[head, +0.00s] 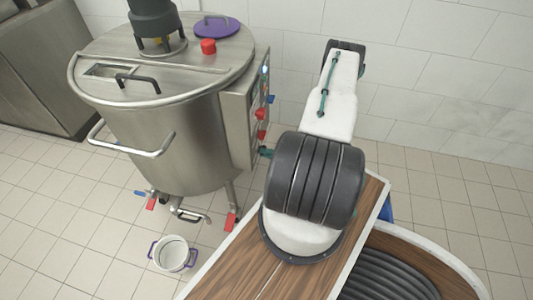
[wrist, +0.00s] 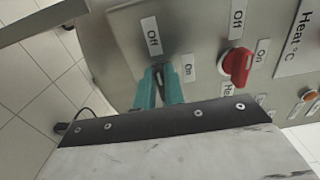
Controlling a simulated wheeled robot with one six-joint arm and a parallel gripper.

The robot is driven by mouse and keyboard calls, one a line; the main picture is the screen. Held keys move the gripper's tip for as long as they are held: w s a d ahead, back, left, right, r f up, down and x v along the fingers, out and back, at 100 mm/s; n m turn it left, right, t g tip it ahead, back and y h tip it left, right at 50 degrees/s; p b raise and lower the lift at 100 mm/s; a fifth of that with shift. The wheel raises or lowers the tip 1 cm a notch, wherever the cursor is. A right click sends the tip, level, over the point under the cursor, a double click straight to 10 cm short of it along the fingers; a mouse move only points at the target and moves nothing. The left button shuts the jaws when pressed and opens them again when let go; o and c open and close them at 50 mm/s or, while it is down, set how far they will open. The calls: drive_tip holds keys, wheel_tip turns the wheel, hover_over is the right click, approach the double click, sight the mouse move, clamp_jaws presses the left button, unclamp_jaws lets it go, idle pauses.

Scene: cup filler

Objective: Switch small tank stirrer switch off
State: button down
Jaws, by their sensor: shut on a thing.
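The steel tank (head: 165,135) stands at the left in the head view, with a control panel (head: 238,120) on its right side. In the wrist view my gripper (wrist: 161,72) has its teal fingers against the panel (wrist: 205,62), closed on the stirrer switch between an "Off" label at upper left and an "On" label at right. The fingers hide most of that switch, and I cannot tell which way it points. My gripper also shows at the panel's lower edge in the head view (head: 265,153).
A red switch (wrist: 237,66) with its own labels sits to the right of my gripper, and a "Heat °C" display section lies farther right. A white bucket (head: 174,254) stands on the tiled floor below the tank. A red-handled valve (head: 232,219) hangs under the tank.

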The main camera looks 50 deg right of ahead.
idle(0.4)
drive_tip(key=c, duration=1.5)
unclamp_jaws()
drive_tip(key=shift+v, duration=3.9)
